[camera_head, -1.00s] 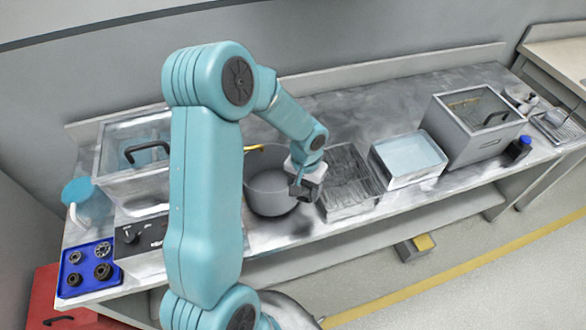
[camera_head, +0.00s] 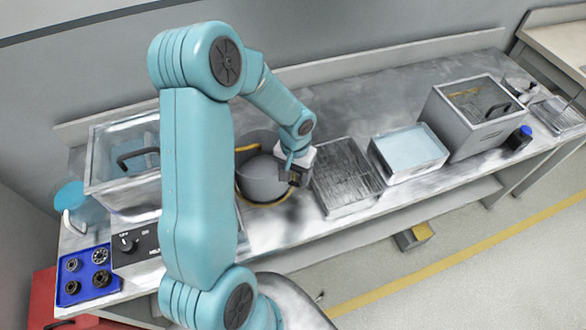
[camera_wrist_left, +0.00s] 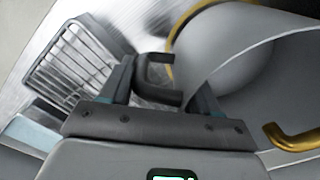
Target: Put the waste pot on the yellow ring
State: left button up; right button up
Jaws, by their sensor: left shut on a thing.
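The waste pot (camera_head: 262,178) is a grey round pot on the left half of the counter, with a brass handle (camera_head: 247,148) on its far left side. In the left wrist view the pot (camera_wrist_left: 218,50) fills the right, and its brass handle (camera_wrist_left: 295,138) shows at the lower right. The yellow ring (camera_head: 243,196) curves around the pot's base; it also shows in the wrist view (camera_wrist_left: 178,22). I cannot tell whether the pot's base touches the counter. My right gripper is out of view.
A wire basket (camera_head: 345,180) stands close to the pot's right. A clear-lidded unit (camera_head: 122,165) and a blue parts tray (camera_head: 86,275) stand on the left.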

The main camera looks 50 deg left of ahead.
pick_arm(q)
jog(key=shift+a+f+b, duration=0.25)
jog(key=shift+f+b, duration=0.25)
jog(key=shift+f, duration=0.2)
jog(key=shift+a+f, duration=0.15)
jog(key=shift+f, duration=0.05)
jog(key=shift+w, duration=0.25)
jog(key=shift+s+d+r, duration=0.1)
jog(key=shift+s+d, duration=0.05)
jog(key=shift+d, duration=0.15)
jog(key=shift+s, duration=0.1)
jog(key=o, duration=1.5)
jog(key=shift+a+f, duration=0.15)
jog(key=shift+f, duration=0.1)
jog(key=shift+c, duration=0.2)
jog(key=shift+r, duration=0.1)
